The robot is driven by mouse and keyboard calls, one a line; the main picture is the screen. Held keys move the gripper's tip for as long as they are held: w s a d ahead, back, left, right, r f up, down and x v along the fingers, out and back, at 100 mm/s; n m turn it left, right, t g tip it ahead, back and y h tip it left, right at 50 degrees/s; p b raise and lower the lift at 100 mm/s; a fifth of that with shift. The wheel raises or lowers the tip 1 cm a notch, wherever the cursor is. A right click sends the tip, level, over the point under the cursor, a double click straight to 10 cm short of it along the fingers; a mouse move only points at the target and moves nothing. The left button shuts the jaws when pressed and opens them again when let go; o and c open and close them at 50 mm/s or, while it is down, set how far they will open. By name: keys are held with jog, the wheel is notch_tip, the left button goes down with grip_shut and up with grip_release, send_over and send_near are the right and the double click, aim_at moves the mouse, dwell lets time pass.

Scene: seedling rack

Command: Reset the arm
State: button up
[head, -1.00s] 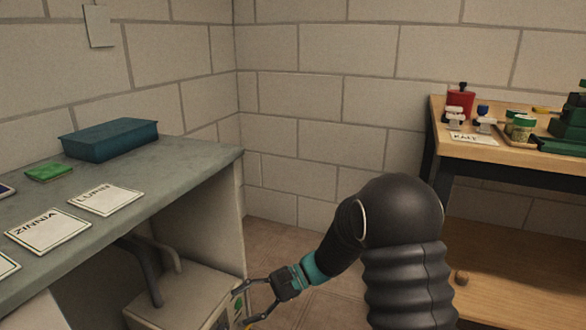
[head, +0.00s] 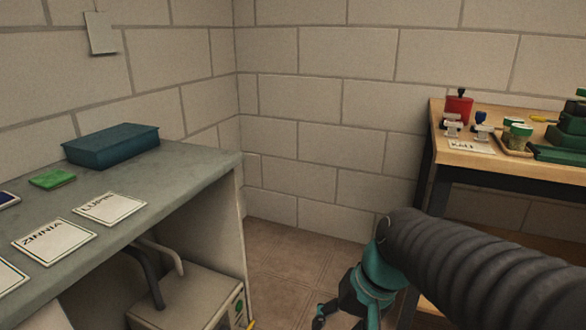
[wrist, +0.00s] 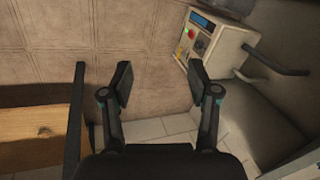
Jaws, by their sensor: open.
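My gripper (wrist: 160,85) is open and empty in the wrist view, its two dark fingers apart with floor and tiles between and beyond them. In the head view my gripper (head: 338,312) is low at the bottom, right of centre, partly cut off by the lower edge. My black ribbed arm reaches in from the right, in front of the wooden bench. Nothing touches the fingers in either view.
A grey counter (head: 185,178) at left carries cards marked ZINNIA (head: 55,242) and LUPIN (head: 110,208) and a teal box (head: 112,146). A beige machine (head: 185,300) stands below it; it also shows in the wrist view (wrist: 222,50). A wooden bench (head: 500,165) stands at right. Floor between is clear.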

jog(key=s+d+r+n+t+h+p, duration=0.1)
jog(key=s+d+r+t+h, duration=0.2)
jog(key=d, duration=0.5)
jog(key=shift+s+r+t+h, duration=0.3)
jog(key=shift+s+r+t, duration=0.35)
jog(key=shift+s, duration=0.35)
dwell(0.8)
